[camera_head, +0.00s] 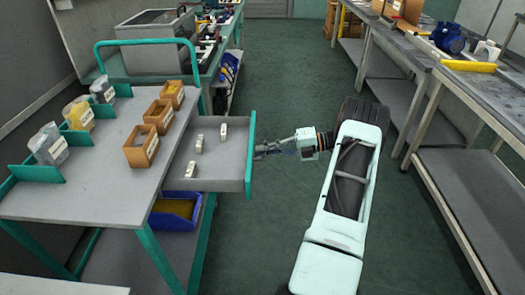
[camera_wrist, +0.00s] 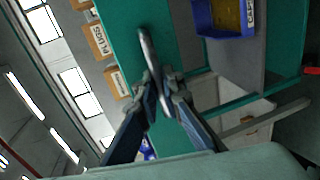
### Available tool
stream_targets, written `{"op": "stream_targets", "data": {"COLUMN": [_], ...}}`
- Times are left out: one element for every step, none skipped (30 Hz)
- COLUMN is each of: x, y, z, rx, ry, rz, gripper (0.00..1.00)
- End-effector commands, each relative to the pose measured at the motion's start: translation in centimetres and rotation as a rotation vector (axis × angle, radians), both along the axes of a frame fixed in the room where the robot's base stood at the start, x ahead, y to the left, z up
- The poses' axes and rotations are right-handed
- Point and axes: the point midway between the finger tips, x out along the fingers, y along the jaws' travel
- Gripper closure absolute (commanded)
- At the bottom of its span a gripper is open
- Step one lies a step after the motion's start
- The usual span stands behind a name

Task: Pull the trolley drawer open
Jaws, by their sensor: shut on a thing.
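The trolley (camera_head: 90,170) stands at the left, with a green push rail and a grey top. Its drawer (camera_head: 218,158) sticks out to the right of the trolley, pulled open, with several small white labelled items inside. The drawer's green front (camera_head: 250,150) faces my arm. My gripper (camera_head: 262,150) is at the outer side of this front. In the wrist view my gripper (camera_wrist: 162,88) is shut on the metal drawer handle (camera_wrist: 147,50), which stands out from the green front (camera_wrist: 172,45). The handle is too small to make out in the head view.
Labelled boxes (camera_head: 142,147) and bottles (camera_head: 48,146) stand on the trolley top. A blue bin (camera_head: 173,212) sits on the lower shelf below the drawer. A workbench (camera_head: 490,95) stands at the right. The floor (camera_head: 290,80) between is clear beyond my arm.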

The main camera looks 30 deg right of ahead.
Motion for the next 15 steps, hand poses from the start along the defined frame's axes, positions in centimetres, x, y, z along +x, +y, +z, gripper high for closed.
{"op": "stream_targets", "data": {"x": [0.03,0.03,0.04,0.04,0.04,0.05,0.04,0.04,0.04,0.04,0.04,0.04,0.03,0.03,0.02], "y": [0.00,0.00,0.00,0.00,0.00,0.00,0.01,0.01,0.01,0.01,0.01,0.01,0.01,0.01,-0.02], "z": [0.07,0.07,0.07,0.07,0.07,0.07,0.06,0.06,0.06,0.05,0.05,0.04,0.04,0.03,0.04], "rx": [0.000,0.000,0.000,0.000,0.000,0.000,0.000,0.000,0.000,0.000,0.000,0.000,0.000,-0.001,-0.001], "ry": [-0.001,-0.001,-0.001,-0.001,-0.001,-0.001,-0.001,-0.001,-0.001,-0.001,-0.001,-0.001,-0.001,-0.001,-0.001], "rz": [0.000,0.000,0.000,0.000,0.000,0.000,0.000,0.000,0.000,0.000,0.000,0.000,0.000,0.000,-0.001], "gripper": [1.00,1.00,1.00,1.00,1.00,0.88,0.85,0.85,0.85,0.85,0.85,0.85,0.85,0.85,0.85]}}
